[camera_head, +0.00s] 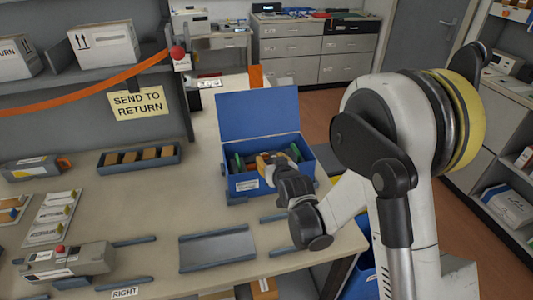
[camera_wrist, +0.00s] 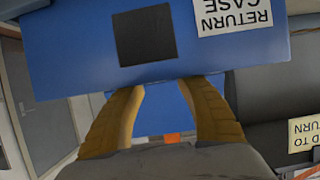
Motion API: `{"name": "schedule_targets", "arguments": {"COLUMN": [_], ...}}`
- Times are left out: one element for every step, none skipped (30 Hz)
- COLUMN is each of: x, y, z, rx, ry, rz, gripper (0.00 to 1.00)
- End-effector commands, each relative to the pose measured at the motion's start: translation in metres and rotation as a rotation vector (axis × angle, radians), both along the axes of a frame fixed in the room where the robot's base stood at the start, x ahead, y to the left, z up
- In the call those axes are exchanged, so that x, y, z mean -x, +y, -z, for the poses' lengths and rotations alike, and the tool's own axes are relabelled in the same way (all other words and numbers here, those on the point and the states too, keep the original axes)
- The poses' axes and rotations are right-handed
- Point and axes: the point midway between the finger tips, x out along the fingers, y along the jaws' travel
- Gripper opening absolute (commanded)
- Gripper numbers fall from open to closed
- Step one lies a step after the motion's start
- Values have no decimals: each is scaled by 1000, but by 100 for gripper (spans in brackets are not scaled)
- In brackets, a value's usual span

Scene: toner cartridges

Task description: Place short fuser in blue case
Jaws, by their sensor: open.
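The blue case (camera_head: 317,166) stands on the table with its lid (camera_head: 258,112) raised. Something with green ends (camera_head: 238,161) lies inside it, partly hidden by my gripper; I cannot tell for sure that it is the short fuser. My gripper (camera_head: 270,160) is at the case opening, its orange fingers over or inside it. In the wrist view, the fingers of my gripper (camera_wrist: 168,88) are apart with no object visible between them. A blue panel of the case (camera_wrist: 70,50) with a dark square and an upside-down "RETURN CASE" label is beyond them.
A grey device with a red knob (camera_head: 65,262) sits front left, and another unit (camera_head: 35,167) is behind it. A dark tray with brown blocks (camera_head: 140,158) and an empty grey cradle (camera_head: 217,247) are on the table. A "SEND TO RETURN" sign (camera_head: 138,103) hangs at the back.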

Motion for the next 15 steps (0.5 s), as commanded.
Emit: {"name": "schedule_targets", "arguments": {"x": [11, 16, 23, 28, 32, 37, 40, 43, 45, 47, 48, 49, 50, 50, 50], "y": [-3, -5, -7, -8, -9, -11, -12, -12, -13, -14, -14, -14, -15, -15, -15], "z": [-7, -9, -12, -14, -15, -17, -18, -19, -20, -21, -21, -21, -21, -21, -21], "rx": [0, 0, 0, 0, 0, 0, 0, 0, 0, 0, 0, 0, 0, 0, 0], "ry": [0, 0, 0, 0, 0, 0, 0, 0, 0, 0, 0, 0, 0, 0, 0], "rz": [0, 0, 0, 0, 0, 0, 0, 0, 0, 0, 0, 0, 0, 0, 0], "gripper": [42, 42, 42, 42, 42, 42, 42, 42, 42, 42, 42, 42, 42, 42, 42]}}
